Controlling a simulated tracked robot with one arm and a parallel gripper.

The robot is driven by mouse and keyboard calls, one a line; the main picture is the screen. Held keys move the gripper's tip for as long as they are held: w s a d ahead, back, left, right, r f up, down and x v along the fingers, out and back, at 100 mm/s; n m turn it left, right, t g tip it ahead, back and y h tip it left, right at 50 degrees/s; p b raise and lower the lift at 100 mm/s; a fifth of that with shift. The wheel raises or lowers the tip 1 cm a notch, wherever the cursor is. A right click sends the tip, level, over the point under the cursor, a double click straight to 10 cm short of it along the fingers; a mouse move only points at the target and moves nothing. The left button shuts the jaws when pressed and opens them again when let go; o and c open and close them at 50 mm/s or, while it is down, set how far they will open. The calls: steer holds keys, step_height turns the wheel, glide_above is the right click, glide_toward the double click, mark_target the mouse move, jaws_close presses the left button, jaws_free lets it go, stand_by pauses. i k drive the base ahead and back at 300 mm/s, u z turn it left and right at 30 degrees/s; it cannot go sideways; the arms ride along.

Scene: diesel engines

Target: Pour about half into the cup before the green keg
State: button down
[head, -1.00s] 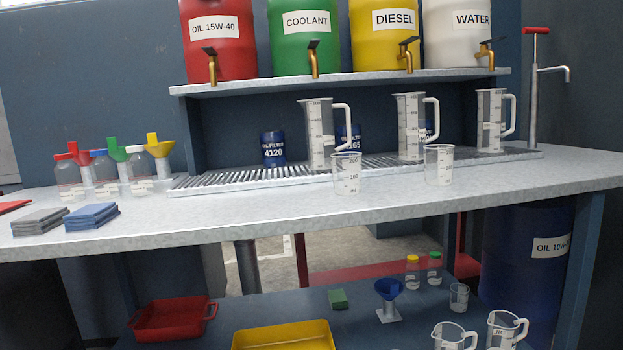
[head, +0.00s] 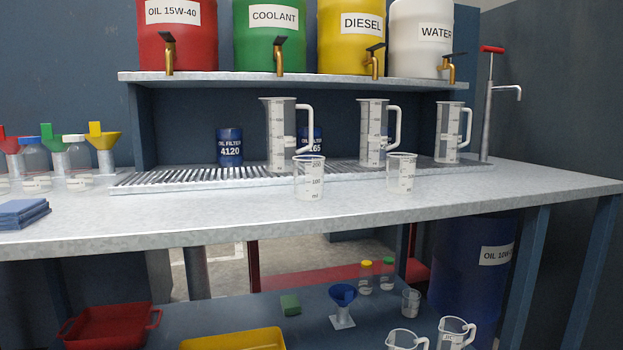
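The green keg (head: 270,45), labelled COOLANT, stands on the upper shelf with a brass tap. Below it on the grated tray stands a tall clear measuring jug (head: 283,135) with its handle to the right. A small clear graduated cup (head: 309,180) stands upright on the bench in front of that jug, before the green keg. A second cup (head: 401,174) stands to the right, before the yellow keg (head: 350,38). Whether the jugs or cups hold liquid is hard to tell. My gripper is not in view.
Two more jugs, a middle one (head: 373,135) and a right one (head: 448,135), stand on the grated tray (head: 165,180). A hand pump (head: 488,110) stands at the right. Blue oil filters (head: 230,146) stand behind. Bottles with funnels (head: 77,170) and blue cloths (head: 22,213) are at left. The bench front is clear.

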mark_target(309, 170)
steer(key=i, duration=0.9)
